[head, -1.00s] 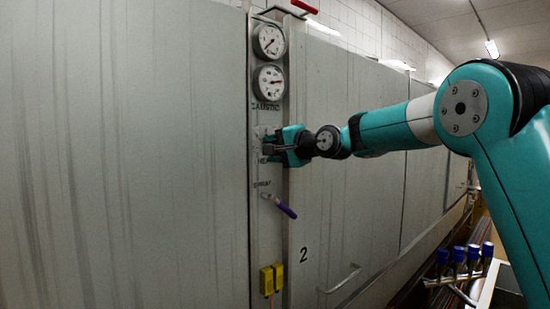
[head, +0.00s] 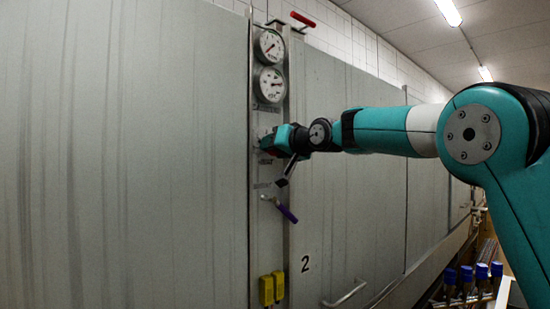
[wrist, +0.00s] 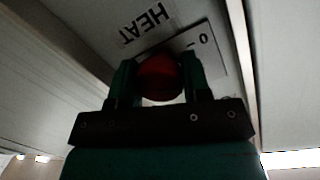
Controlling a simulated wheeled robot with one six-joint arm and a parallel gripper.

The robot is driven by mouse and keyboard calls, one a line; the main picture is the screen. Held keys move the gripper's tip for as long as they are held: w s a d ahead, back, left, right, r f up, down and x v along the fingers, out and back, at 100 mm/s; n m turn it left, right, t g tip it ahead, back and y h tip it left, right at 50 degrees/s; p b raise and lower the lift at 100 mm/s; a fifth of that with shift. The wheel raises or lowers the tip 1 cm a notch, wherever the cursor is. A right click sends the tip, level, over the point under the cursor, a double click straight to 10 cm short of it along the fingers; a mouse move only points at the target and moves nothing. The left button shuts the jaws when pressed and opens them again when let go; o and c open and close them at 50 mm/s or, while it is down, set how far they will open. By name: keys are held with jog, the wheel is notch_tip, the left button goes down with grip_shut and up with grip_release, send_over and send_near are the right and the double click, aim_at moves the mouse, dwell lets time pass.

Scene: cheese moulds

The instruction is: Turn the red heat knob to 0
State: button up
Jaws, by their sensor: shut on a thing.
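The red heat knob (wrist: 160,78) sits between the two dark green fingers of my gripper (wrist: 161,70) in the wrist view. The fingers are shut on its sides. Behind it is a plate with the word HEAT (wrist: 145,25) and a 0 mark (wrist: 204,38), both appearing turned in this view. The knob's pointer cannot be made out. In the head view my gripper (head: 268,143) is against the narrow metal control panel (head: 263,225), below the gauges, and hides the knob.
Two round gauges (head: 270,46) are above my gripper on the panel. A purple-handled lever (head: 287,213) is below it, and yellow boxes (head: 266,290) are near the bottom. Large grey doors flank the panel. A red handle (head: 303,19) is at the top.

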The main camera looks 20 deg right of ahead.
jog(key=n+b, duration=0.1)
jog(key=n, duration=0.1)
jog(key=n+b, duration=0.1)
jog(key=shift+f+n+b, duration=0.35)
jog(key=shift+n, duration=0.05)
jog(key=shift+r+n+t+h+b, duration=0.1)
jog(key=shift+n+t+h+b, duration=0.2)
jog(key=shift+n+b, duration=0.35)
jog(key=shift+r+n, duration=0.1)
jog(key=shift+n, duration=0.35)
jog(key=o, duration=0.9)
jog(key=shift+r, duration=0.1)
jog(key=b+v, duration=0.5)
jog(key=v, duration=1.2)
jog(key=shift+s, duration=0.25)
jog(key=shift+d, duration=0.1)
